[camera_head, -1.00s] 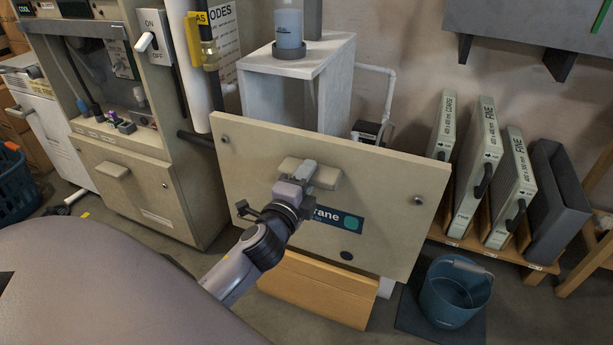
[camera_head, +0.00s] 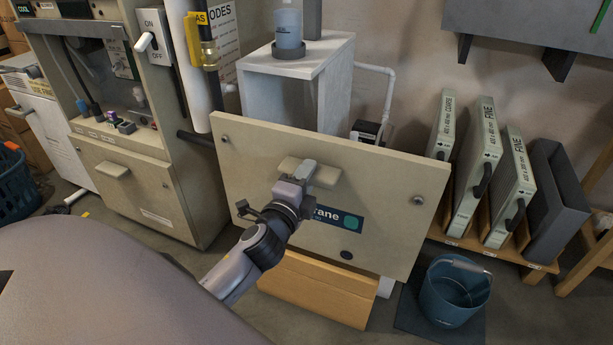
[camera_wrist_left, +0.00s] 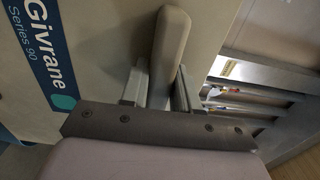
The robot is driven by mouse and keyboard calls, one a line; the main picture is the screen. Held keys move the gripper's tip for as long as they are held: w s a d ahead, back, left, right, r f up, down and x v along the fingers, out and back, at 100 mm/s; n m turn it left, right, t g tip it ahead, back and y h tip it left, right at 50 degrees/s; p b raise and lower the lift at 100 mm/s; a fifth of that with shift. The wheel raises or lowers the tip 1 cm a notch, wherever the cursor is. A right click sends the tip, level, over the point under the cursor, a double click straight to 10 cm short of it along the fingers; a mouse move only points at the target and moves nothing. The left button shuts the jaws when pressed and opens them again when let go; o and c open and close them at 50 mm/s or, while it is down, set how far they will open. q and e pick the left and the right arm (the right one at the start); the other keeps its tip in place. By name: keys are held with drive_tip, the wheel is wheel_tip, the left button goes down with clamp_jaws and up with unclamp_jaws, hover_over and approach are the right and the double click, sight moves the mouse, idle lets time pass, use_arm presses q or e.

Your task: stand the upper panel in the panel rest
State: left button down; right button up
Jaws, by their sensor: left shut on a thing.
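The upper panel (camera_head: 250,165) is a large beige board with a blue "Givrane" label, corner fasteners and a bar handle (camera_head: 325,176). It stands nearly upright, leaning slightly, in front of a pale cabinet. My left gripper (camera_head: 306,174) is shut on the handle. The left wrist view shows the handle (camera_wrist_left: 172,45) between the fingers, with the label (camera_wrist_left: 42,55) to the left. A wooden block (camera_head: 318,290), perhaps the panel rest, shows below the panel's lower edge. The panel hides its upper part, so I cannot tell whether they touch. My right gripper is not in view.
The furnace (camera_head: 165,185) stands left, its upper compartment open. The pale cabinet (camera_head: 325,75) with a bottle (camera_head: 289,25) on top is behind the panel. Several filters (camera_head: 475,165) stand in a wooden rack at right. A blue bucket (camera_head: 455,295) is on the floor before it.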

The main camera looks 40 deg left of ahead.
use_arm(q)
drive_tip(key=shift+r, duration=0.15)
idle(0.4)
wheel_tip(320, 180, down, 5)
drive_tip(key=b, duration=0.4)
drive_tip(key=shift+f+b, duration=0.2)
drive_tip(key=shift+b, duration=0.2)
idle(0.5)
idle(0.4)
drive_tip(key=shift+f, duration=0.1)
drive_tip(key=shift+f+b, duration=1.9)
drive_tip(key=shift+f, duration=0.45)
